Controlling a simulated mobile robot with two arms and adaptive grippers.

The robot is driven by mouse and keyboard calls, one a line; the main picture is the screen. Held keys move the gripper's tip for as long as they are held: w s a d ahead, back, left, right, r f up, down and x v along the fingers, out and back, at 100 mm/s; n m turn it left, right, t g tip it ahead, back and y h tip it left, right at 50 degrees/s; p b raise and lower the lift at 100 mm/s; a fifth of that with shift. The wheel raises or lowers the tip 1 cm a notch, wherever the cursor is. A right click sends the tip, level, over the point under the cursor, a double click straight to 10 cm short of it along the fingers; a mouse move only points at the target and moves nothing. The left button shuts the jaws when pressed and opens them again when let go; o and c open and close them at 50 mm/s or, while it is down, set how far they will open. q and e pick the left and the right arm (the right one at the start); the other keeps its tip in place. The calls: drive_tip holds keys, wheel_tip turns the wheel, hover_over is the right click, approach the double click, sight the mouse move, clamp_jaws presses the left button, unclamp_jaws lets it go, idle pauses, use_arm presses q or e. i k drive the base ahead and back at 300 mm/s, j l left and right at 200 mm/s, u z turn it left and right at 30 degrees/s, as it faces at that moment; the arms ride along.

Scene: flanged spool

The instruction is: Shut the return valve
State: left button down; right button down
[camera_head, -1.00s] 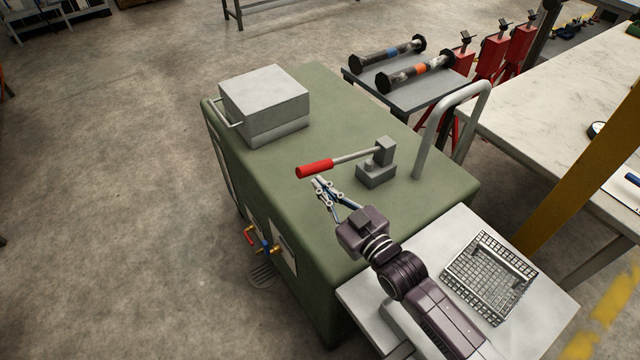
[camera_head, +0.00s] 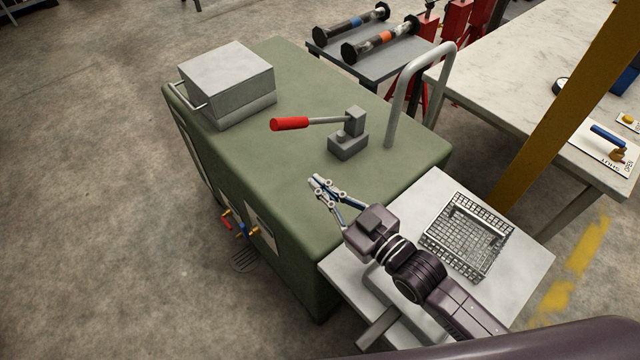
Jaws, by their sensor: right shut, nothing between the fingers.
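Two small valves sit low on the side of the green cabinet (camera_head: 300,90), one with a red handle (camera_head: 226,223) and one with a blue handle (camera_head: 241,231). Another blue-handled valve (camera_head: 606,134) is on a white plate at the far right, with lettering that looks like OPEN and SHUT. I cannot tell which is the return valve. My right gripper (camera_head: 318,182) is shut and empty over the cabinet's front part, apart from all the valves. My left gripper is not in view.
A pump with a red-gripped lever (camera_head: 290,123) and a grey box (camera_head: 228,80) stand on the cabinet. A grey hoop rail (camera_head: 397,90), wire basket (camera_head: 468,235) and yellow post (camera_head: 560,105) are to the right. Two flanged spools (camera_head: 380,40) lie behind. Floor at left is clear.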

sight(255, 231)
drive_tip(key=k+j, duration=0.15)
drive_tip(key=k, duration=0.35)
drive_tip(key=k+j, duration=0.1)
drive_tip(key=k, duration=0.4)
